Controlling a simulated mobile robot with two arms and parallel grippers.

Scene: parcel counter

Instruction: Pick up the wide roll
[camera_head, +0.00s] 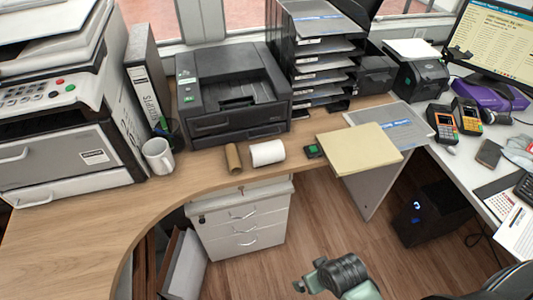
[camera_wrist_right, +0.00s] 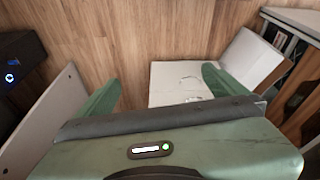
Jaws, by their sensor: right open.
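Two rolls lie on the wooden counter in the head view, in front of the black printer. The white roll (camera_head: 267,152) is the thicker one. The narrower brown cardboard roll (camera_head: 233,159) lies just left of it. My right gripper (camera_head: 299,286) is at the bottom of the head view, over the floor in front of the counter and well away from both rolls. In the right wrist view the right gripper (camera_wrist_right: 161,79) has its two green fingers spread with nothing between them. Neither roll shows in that view. My left gripper is not in view.
The black printer (camera_head: 232,92) stands behind. A white drawer cabinet (camera_head: 241,222) is below the counter's front edge.

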